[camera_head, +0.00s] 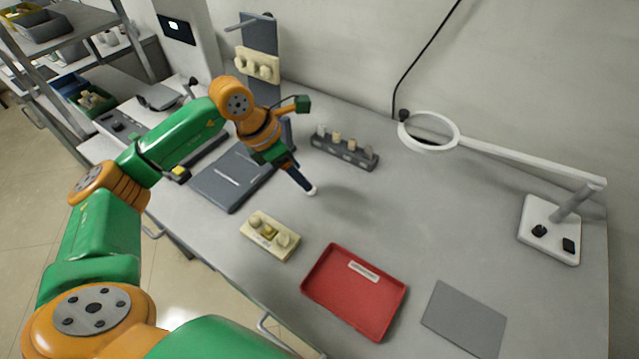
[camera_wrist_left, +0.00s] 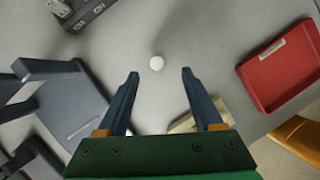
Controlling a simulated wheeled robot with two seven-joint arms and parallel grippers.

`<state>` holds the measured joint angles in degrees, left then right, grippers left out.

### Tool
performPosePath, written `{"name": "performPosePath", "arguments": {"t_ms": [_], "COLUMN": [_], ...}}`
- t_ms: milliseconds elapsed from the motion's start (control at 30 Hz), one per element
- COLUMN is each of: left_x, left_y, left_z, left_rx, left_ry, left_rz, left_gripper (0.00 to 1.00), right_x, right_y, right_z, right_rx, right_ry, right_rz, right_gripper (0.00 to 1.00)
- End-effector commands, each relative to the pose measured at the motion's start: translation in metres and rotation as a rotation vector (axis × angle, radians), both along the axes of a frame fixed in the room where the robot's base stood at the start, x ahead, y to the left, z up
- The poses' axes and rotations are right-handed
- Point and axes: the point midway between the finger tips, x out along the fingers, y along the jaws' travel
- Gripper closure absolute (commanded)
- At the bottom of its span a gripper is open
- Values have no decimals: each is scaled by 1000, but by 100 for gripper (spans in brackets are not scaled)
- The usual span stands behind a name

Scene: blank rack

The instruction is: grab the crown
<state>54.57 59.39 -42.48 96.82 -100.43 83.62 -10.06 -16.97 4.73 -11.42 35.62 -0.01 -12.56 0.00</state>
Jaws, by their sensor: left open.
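A small white rounded piece, which looks like the crown (camera_head: 312,191), is on the grey table just beyond my left gripper's fingertips in the head view. In the left wrist view the white piece (camera_wrist_left: 156,63) shows between and slightly ahead of the two fingertips. My left gripper (camera_head: 302,182) points down at it; in the wrist view the gripper (camera_wrist_left: 160,76) is open, with clear gaps between each finger and the piece. I cannot tell the exact height of the fingertips above the table. My right gripper is not in view.
A dark rack (camera_head: 344,153) with several short cylinders stands behind. A beige block (camera_head: 270,236), a red tray (camera_head: 310,286) and a grey plate (camera_head: 464,318) lie along the front. A ring lamp (camera_head: 457,143) stands at the right. The table's middle right is clear.

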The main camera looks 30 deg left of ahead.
Motion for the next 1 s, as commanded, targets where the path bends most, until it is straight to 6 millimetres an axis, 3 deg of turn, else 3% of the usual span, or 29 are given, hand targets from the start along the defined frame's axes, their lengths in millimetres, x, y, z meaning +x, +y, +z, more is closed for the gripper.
{"name": "performPosePath", "arguments": {"t_ms": [100,433,667,767,933,1000], "left_x": [1,22,24,24,24,24], "left_y": [10,-5,-7,-7,-7,-7], "left_z": [-7,-59,-64,-64,-64,-64], "left_rx": [42,36,36,36,35,35], "left_ry": [16,15,12,12,12,12], "left_rz": [14,10,9,9,9,9], "left_gripper": [32,32,32,54,100,100], "right_x": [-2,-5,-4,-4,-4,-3], "right_y": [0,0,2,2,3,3], "right_z": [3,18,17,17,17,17], "right_rx": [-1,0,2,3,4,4], "right_ry": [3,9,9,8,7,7], "right_rz": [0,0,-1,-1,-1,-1], "right_gripper": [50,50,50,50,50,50]}}
